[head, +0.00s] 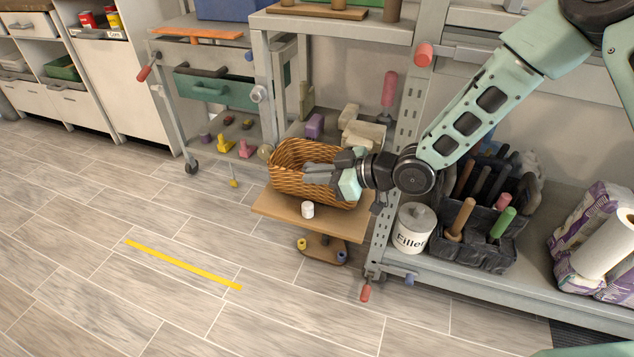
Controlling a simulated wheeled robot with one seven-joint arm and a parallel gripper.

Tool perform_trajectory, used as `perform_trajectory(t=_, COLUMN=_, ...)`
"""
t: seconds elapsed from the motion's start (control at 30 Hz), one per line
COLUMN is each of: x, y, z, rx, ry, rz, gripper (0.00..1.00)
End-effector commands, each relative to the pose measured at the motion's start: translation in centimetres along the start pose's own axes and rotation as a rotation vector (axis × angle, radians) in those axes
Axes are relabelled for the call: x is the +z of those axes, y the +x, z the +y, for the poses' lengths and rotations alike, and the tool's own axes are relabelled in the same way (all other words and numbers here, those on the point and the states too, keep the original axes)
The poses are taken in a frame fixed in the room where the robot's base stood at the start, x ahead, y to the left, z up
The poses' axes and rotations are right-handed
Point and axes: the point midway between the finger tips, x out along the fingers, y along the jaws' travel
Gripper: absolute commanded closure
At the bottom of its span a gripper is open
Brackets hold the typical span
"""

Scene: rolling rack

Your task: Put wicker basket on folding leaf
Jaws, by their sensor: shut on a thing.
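The wicker basket (288,160) is brown and woven, in the middle of the head view. It is over the folding leaf (341,220), a light wooden board at the front of the rolling rack. My gripper (318,176) reaches in from the right and is shut on the basket at its near right side. The gripper hides part of the basket's rim and inside.
A small white cylinder (308,210) stands on the leaf in front of the basket. A white "Filler" canister (412,228) and a dark tool caddy (486,243) stand on a low shelf at the right. The floor at the left is clear apart from a yellow strip (184,264).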

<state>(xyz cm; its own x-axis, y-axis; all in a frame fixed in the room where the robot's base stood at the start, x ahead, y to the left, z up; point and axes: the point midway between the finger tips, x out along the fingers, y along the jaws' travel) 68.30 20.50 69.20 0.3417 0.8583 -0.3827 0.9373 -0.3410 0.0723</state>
Motion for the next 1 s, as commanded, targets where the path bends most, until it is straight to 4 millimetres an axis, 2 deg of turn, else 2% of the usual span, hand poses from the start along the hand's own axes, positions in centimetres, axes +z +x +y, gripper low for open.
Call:
perform_trajectory(t=0.03, x=0.9, y=0.4, z=-0.1, rx=-0.001, ry=0.001, rz=0.001, gripper=1.00)
perform_trajectory(t=0.1, x=1.5, y=0.7, z=-0.2, rx=-0.001, ry=-0.001, rz=0.001, gripper=1.00)
perform_trajectory(t=0.47, x=1.9, y=0.8, z=-0.2, rx=0.000, ry=-0.002, rz=0.002, gripper=1.00)
perform_trajectory(t=0.5, x=1.9, y=0.8, z=-0.2, rx=0.000, ry=-0.001, rz=0.000, gripper=0.85)
perform_trajectory(t=0.57, x=1.8, y=0.8, z=-0.2, rx=0.000, ry=-0.001, rz=0.000, gripper=0.71)
perform_trajectory(t=0.87, x=1.6, y=0.7, z=-0.1, rx=0.000, ry=-0.001, rz=0.000, gripper=0.71)
perform_trajectory(t=1.0, x=1.5, y=-0.5, z=0.0, rx=0.002, ry=-0.001, rz=0.000, gripper=0.71)
